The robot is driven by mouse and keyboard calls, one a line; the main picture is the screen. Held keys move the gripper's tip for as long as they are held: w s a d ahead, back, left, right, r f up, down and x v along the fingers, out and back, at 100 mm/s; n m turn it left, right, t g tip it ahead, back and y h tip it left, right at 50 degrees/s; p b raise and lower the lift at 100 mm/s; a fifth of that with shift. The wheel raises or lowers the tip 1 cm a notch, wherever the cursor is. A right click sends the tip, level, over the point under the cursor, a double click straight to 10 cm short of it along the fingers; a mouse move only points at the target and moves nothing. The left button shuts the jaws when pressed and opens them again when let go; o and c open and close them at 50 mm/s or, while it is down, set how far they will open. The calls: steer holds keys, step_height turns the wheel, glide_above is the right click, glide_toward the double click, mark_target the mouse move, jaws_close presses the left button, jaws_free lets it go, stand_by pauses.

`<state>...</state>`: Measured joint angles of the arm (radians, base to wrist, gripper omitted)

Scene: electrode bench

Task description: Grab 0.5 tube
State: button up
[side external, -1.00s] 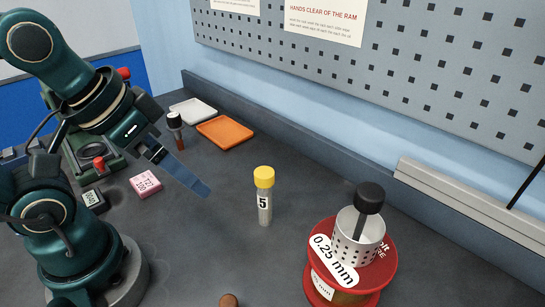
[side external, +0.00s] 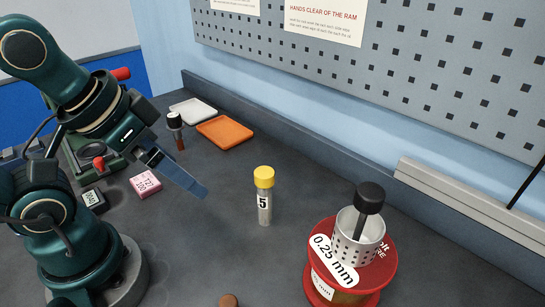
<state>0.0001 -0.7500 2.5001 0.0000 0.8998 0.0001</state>
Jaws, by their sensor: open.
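A small upright tube (side external: 264,208) with a yellow cap stands alone on the dark bench near the middle of the side external view. Its white label shows a "5"; the rest of the label is turned out of sight. My gripper (side external: 201,191) is to the left of the tube and apart from it, pointing down and to the right. It is open, though the fingers overlap in this view and the gap between them is hidden. Nothing is seen held in it.
Bench around the tube is clear.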

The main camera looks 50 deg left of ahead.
steer(key=shift+c, duration=0.3)
steer(key=c, duration=0.3)
